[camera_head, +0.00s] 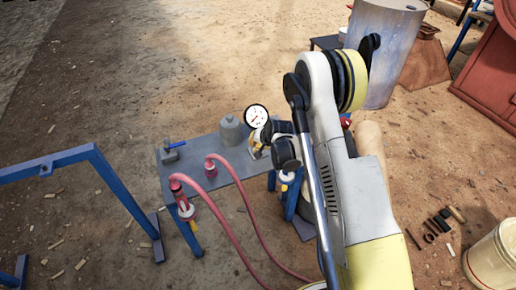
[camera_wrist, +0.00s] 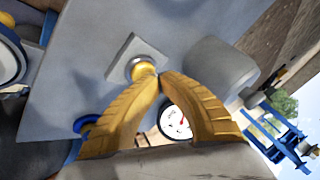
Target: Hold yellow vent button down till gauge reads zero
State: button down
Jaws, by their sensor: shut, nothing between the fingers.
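The yellow vent button (camera_wrist: 143,72) sits in a metal ring on a square grey plate on the bench, in the wrist view. My gripper (camera_wrist: 159,77) has its yellow fingers closed together, empty, with the tips right beside the button's lower right edge. I cannot tell whether they touch it. The white gauge (camera_wrist: 172,122) with a red needle shows partly between and behind the fingers. The gauge also stands upright in the head view (camera_head: 256,117), too small to read. My arm hides much of the area around the button there.
A blue frame (camera_head: 122,187) stands left. A drum (camera_head: 383,50) stands behind.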

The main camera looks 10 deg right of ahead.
jog(key=shift+r+p, duration=0.3)
jog(key=shift+r, duration=0.6)
jog(key=shift+r+p, duration=1.25)
jog(key=shift+r, duration=1.25)
jog(key=shift+r, duration=0.3)
jog(key=s+r+n, duration=0.1)
jog(key=s+r, duration=0.4)
jog(key=r, duration=0.3)
jog(key=s+r+n+h, duration=0.1)
jog(key=s+r, duration=0.3)
jog(key=r, duration=0.3)
jog(key=s+r+n, duration=0.1)
jog(key=s+r, duration=0.4)
jog(key=r, duration=0.3)
jog(key=s+r+n+h, duration=0.1)
jog(key=s+r+n, duration=0.2)
jog(key=s, duration=2)
jog(key=shift+d+r, duration=0.3)
jog(key=shift+r, duration=0.4)
